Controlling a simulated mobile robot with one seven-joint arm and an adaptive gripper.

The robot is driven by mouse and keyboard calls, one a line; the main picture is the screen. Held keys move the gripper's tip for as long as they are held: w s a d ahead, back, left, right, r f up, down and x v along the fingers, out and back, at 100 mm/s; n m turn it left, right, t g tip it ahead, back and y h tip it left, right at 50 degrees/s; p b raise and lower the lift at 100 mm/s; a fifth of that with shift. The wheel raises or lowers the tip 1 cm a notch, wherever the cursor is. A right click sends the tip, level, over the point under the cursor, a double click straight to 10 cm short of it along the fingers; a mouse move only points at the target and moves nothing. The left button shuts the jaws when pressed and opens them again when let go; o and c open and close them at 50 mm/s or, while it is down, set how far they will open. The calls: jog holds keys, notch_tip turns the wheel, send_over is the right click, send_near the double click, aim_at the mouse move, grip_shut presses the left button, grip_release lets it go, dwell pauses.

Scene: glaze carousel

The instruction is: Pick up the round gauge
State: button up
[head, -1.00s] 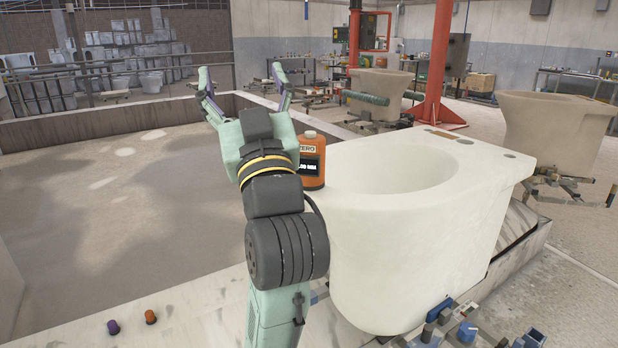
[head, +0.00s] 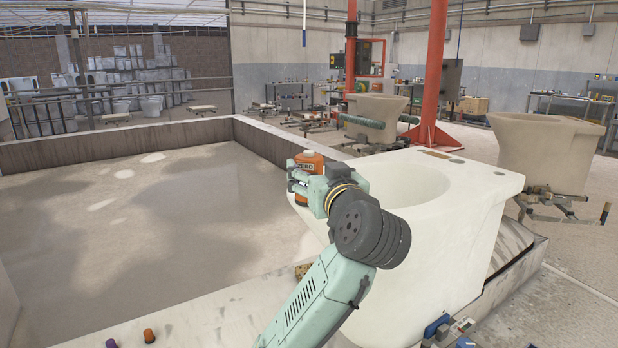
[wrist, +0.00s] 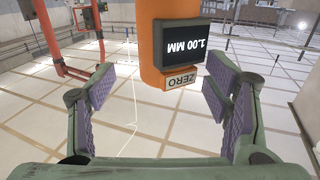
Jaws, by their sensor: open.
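The round gauge is an orange cylinder (head: 309,158) with a pale ZERO label, at the left rim of the white ceramic basin (head: 455,225). My gripper partly hides it in the head view, so its base does not show. In the wrist view the gauge (wrist: 152,45) stands at top centre, with a dark display reading 1.00 MM (wrist: 197,43) and the ZERO label below it. My gripper (wrist: 160,88) is open, one purple-padded finger on each side of the gauge's line, with clear gaps to it. In the head view the gripper (head: 296,178) is beside the gauge.
A large walled basin of greyish slip (head: 140,220) fills the left. A purple knob (head: 111,343) and an orange knob (head: 149,336) sit on the near ledge. Blue fittings (head: 437,327) lie at lower right. A red post (head: 436,80) and another ceramic piece (head: 545,150) stand behind.

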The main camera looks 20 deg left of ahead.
jog(key=x, duration=0.2)
jog(key=p+x, duration=0.1)
jog(key=shift+w+a, duration=0.1)
jog(key=shift+a, duration=0.45)
jog(key=shift+w+a, duration=0.1)
jog(key=shift+w, duration=0.2)
jog(key=c, duration=1.3)
jog(key=shift+o, duration=0.2)
